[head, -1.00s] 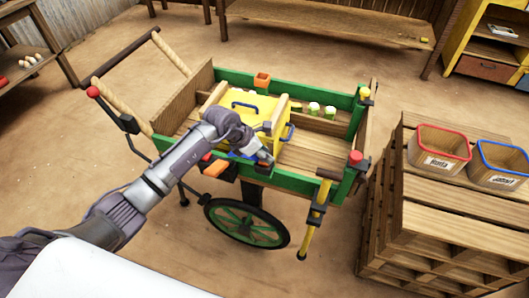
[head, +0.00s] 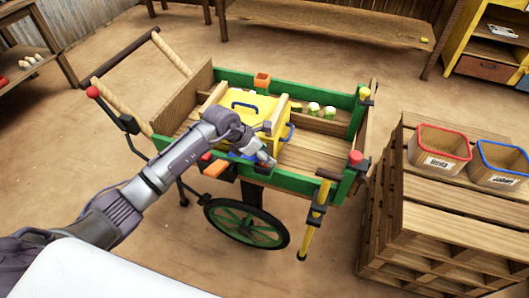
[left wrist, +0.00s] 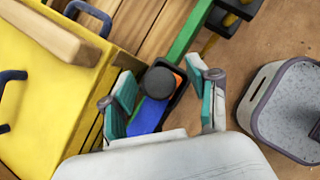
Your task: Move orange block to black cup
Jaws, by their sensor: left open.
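My left gripper (head: 268,162) is over the near green rail of the cart, and its jaws (left wrist: 166,97) are open in the left wrist view. Between the fingers is the dark rim of what looks like the black cup (left wrist: 182,96). In the head view the black cup (head: 256,172) hangs at the rail below the gripper. Another orange piece (head: 215,168) is left of it. My right gripper is out of view.
A yellow box (head: 250,103) stands in the cart behind the gripper. Crates at right carry a red-rimmed bin (head: 438,148) and a blue-rimmed bin (head: 498,165).

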